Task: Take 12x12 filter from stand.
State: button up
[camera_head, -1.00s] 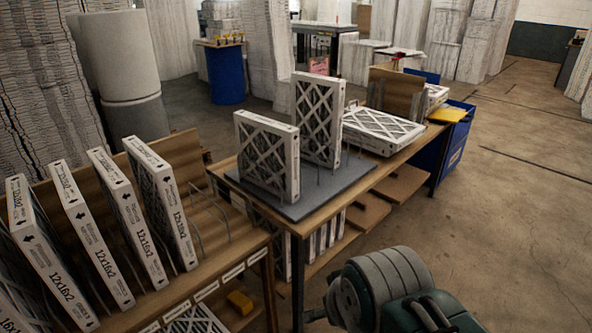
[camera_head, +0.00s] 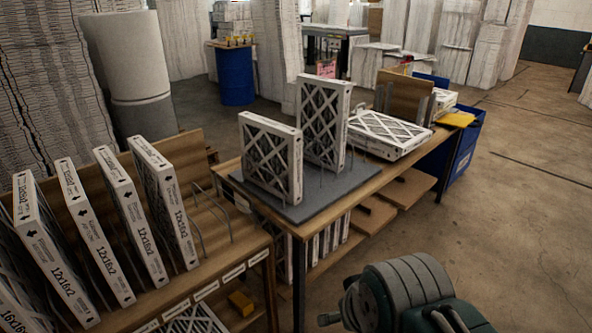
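Two white-framed filters stand upright on a grey stand (camera_head: 312,207) on the wooden table. The shorter, squarer one (camera_head: 270,158) is on the left and looks like the 12x12 filter, though I cannot read its label. The taller one (camera_head: 322,122) stands just behind it to the right. Thin wires rise from the stand beside them. Part of my arm (camera_head: 405,295) shows at the bottom right, apart from the table and filters. My gripper's fingers are not clearly visible.
A wooden rack (camera_head: 225,262) at the left holds several upright filters marked 12x16x2 (camera_head: 165,200). Another filter lies flat (camera_head: 388,134) farther along the table. A blue bin (camera_head: 462,145) stands at the table's far end. The floor at right (camera_head: 520,225) is clear.

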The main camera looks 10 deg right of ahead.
aim_at(278, 147)
jog(key=i+l+u, duration=0.1)
jog(key=i, duration=0.35)
jog(key=i+l+u, duration=0.1)
jog(key=i+l, duration=0.15)
jog(key=i, duration=0.2)
jog(key=i+l+u, duration=0.1)
jog(key=i, duration=0.35)
jog(key=i+l+u, duration=0.1)
jog(key=i+l, duration=0.25)
jog(key=i, duration=0.1)
